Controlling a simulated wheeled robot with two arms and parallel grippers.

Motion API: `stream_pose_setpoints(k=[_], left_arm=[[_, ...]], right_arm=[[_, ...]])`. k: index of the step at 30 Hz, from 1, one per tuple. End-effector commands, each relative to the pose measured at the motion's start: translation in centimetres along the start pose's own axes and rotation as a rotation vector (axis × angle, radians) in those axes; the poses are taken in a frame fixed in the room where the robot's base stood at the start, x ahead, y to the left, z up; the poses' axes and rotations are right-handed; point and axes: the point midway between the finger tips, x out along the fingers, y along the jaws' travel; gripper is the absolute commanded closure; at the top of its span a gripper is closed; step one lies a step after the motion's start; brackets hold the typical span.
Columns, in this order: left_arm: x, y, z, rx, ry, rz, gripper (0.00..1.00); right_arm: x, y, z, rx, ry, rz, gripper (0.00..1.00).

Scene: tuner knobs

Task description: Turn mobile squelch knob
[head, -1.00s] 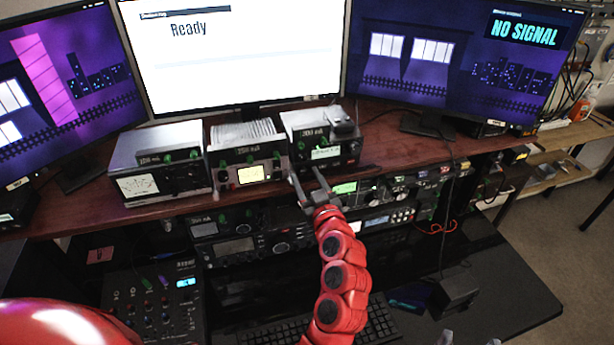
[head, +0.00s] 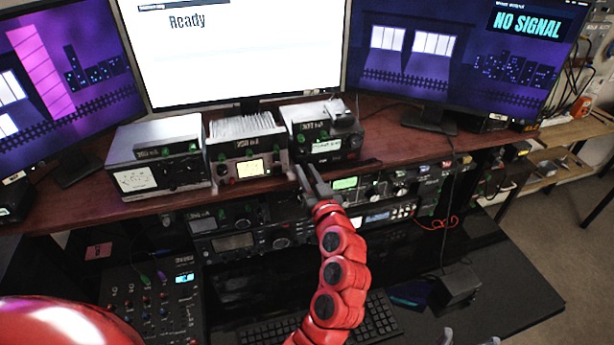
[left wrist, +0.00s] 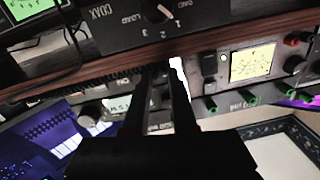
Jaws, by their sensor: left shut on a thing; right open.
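The black mobile radio (head: 328,146) with a small green display stands at the right of the row of radios on the wooden shelf. It also shows upside down in the left wrist view (left wrist: 118,104). My left gripper (head: 307,168) is at the lower left of its front, just over the shelf edge. In the left wrist view its two dark fingers (left wrist: 161,76) are shut on a small knob there, which I take as the squelch knob. The fingers hide the knob, and its label cannot be read. My right gripper (head: 468,337) is open at the bottom edge, far from the radios.
The middle radio (head: 248,158) with a yellow display is close on the left. The shelf edge (head: 130,216) runs just below the radios. Lower rack units (head: 238,243) sit underneath. A keyboard (head: 270,330) and mixer (head: 150,300) are on the desk.

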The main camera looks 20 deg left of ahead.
Motion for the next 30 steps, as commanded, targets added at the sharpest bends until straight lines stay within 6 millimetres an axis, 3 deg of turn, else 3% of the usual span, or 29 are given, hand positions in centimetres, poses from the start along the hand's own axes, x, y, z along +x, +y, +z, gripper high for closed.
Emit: stream_pose_setpoints(k=[5, 14, 15, 19, 30], left_arm=[[-0.04, 0.02, 0.01, 0.127, 0.006, 0.001, 1.00], [-0.02, 0.03, -0.02, 0.139, 0.006, 0.002, 1.00], [-0.02, 0.03, -0.02, 0.139, 0.006, 0.002, 0.68], [-0.01, 0.03, 0.00, 0.138, 0.006, 0.002, 0.45], [-0.52, 0.10, 0.08, 0.137, 0.007, 0.003, 0.45]], right_arm=[[-0.40, -0.02, 0.07, 0.000, 0.000, 0.000, 0.29], [-0.36, -0.02, 0.06, 0.000, 0.000, 0.000, 0.29], [-0.35, -0.02, 0.06, 0.000, 0.000, 0.000, 0.29], [-0.35, -0.02, 0.06, 0.000, 0.000, 0.000, 0.29], [-0.67, -0.03, 0.11, 0.000, 0.000, 0.000, 0.29]])
